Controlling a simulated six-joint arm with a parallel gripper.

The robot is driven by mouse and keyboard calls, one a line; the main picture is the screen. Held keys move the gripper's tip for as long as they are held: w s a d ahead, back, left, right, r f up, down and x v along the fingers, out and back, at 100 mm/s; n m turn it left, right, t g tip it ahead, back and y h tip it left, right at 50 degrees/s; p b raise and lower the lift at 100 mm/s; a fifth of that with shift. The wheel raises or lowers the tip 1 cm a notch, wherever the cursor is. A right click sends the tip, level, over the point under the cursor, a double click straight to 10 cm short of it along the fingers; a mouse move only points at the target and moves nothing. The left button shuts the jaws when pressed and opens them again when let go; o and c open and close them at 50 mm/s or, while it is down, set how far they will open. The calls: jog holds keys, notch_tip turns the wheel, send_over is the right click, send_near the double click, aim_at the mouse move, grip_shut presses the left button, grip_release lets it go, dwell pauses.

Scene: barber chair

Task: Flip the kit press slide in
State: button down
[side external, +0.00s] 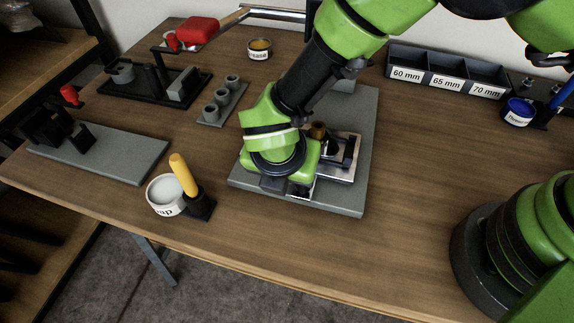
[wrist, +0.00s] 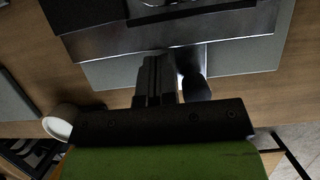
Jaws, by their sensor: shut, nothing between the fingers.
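The kit press stands on a grey base plate (side external: 348,199) near the middle of the bench. Its bright metal slide plate (side external: 343,172) and a brass-coloured round part (side external: 318,130) show just right of my wrist. My gripper (side external: 300,188) is low over the front of the press, and my wrist hides much of it. In the wrist view my gripper (wrist: 155,62) is shut and empty, with its fingers together. A dark rounded piece (wrist: 195,88) is close to the right of the fingers; contact cannot be told. A dark metal plate edge (wrist: 170,38) runs across beyond the fingertips.
A white cup (side external: 163,194) and a yellow-handled tool in a black holder (side external: 200,207) stand left of the press. A grey block with several round posts (side external: 222,101) is behind left. Labelled bins (side external: 447,72) stand at the back right.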

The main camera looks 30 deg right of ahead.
jog(key=w+d, duration=0.3)
dwell(0.5)
jog(key=shift+s, duration=0.1)
jog(key=s+a, duration=0.1)
jog(key=s+a+r, duration=0.1)
jog(key=s+a, duration=0.1)
jog(key=shift+a, duration=0.15)
jog(key=v, duration=0.9)
jog(key=shift+w+r, duration=0.1)
